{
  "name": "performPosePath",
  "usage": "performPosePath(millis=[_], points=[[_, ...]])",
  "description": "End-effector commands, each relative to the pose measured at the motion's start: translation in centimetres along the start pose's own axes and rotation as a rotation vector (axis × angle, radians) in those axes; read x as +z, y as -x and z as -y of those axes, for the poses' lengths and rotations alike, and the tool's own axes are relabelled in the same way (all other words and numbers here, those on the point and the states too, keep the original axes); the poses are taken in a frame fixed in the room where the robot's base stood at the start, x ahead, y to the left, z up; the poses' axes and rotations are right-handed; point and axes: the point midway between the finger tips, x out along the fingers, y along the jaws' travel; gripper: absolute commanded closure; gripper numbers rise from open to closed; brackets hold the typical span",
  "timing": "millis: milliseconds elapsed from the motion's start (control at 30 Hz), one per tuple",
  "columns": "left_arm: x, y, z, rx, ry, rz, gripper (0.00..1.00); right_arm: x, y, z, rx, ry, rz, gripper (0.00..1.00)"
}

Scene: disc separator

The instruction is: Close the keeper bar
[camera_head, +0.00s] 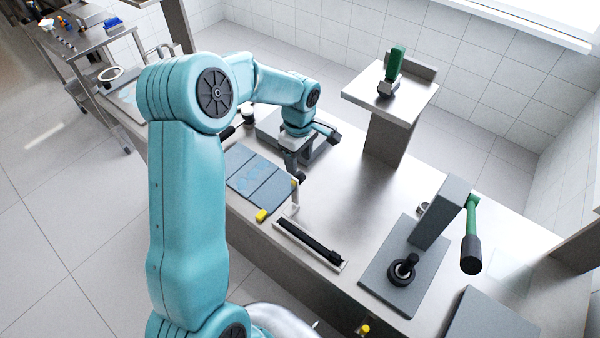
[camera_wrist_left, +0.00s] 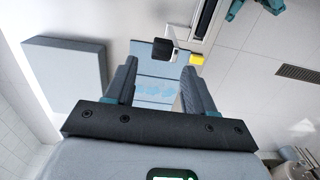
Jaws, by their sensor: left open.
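My left gripper (camera_head: 292,168) comes in from the left and points down above the workbench, near a blue-grey panel (camera_head: 258,180) with light blue markings. In the left wrist view its two dark fingers (camera_wrist_left: 160,75) are apart with nothing gripped between them. Beyond the fingertips is a black knob (camera_wrist_left: 165,48) on a pale bar, with the blue panel (camera_wrist_left: 152,62) behind it. In the head view the black knob (camera_head: 300,177) is just beside the gripper. I cannot tell for certain which part is the keeper bar. My right gripper is not in view.
A long black strip in a pale tray (camera_head: 310,243) lies near the front edge. A grey press with a green lever (camera_head: 473,225) stands on the right. A raised stand (camera_head: 390,97) holds a green-handled tool (camera_head: 394,66). The steel bench (camera_head: 350,190) is clear in the middle.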

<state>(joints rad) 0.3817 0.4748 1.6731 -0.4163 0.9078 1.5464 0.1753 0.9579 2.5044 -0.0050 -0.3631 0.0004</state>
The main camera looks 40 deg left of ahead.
Motion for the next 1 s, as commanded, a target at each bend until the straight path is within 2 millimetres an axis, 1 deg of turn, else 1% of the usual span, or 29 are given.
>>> performPosePath(millis=[33, 200, 367, 633, 667, 700, 767, 800, 833, 1000], points=[[0.0, -1.9, 0.0, -0.002, 0.0, 0.001, 0.46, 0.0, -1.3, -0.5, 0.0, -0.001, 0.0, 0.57], [0.1, -4.3, -0.1, -0.002, -0.002, 0.0, 0.46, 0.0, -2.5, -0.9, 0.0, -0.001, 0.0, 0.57], [0.1, -5.2, -0.3, 0.0, -0.002, 0.0, 0.46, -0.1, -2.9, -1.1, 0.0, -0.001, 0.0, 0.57], [0.1, -5.3, -0.4, 0.0, -0.002, 0.0, 0.46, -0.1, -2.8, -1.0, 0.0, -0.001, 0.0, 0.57], [0.1, -5.3, -0.4, 0.0, -0.002, 0.0, 0.49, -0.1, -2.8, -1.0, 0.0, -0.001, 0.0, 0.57], [0.1, -5.2, -0.4, 0.0, -0.002, 0.0, 0.62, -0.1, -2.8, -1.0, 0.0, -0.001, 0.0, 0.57], [0.1, -5.3, -0.3, 0.0, -0.001, 0.0, 0.82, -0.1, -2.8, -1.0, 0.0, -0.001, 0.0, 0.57], [0.1, -5.3, -0.3, 0.0, -0.001, 0.0, 0.95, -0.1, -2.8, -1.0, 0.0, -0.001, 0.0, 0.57], [0.1, -5.3, -0.3, 0.0, -0.001, 0.0, 1.0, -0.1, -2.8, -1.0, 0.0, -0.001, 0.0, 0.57], [0.0, -5.3, -0.4, 0.002, -0.001, 0.0, 1.0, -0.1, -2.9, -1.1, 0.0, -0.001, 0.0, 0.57]])
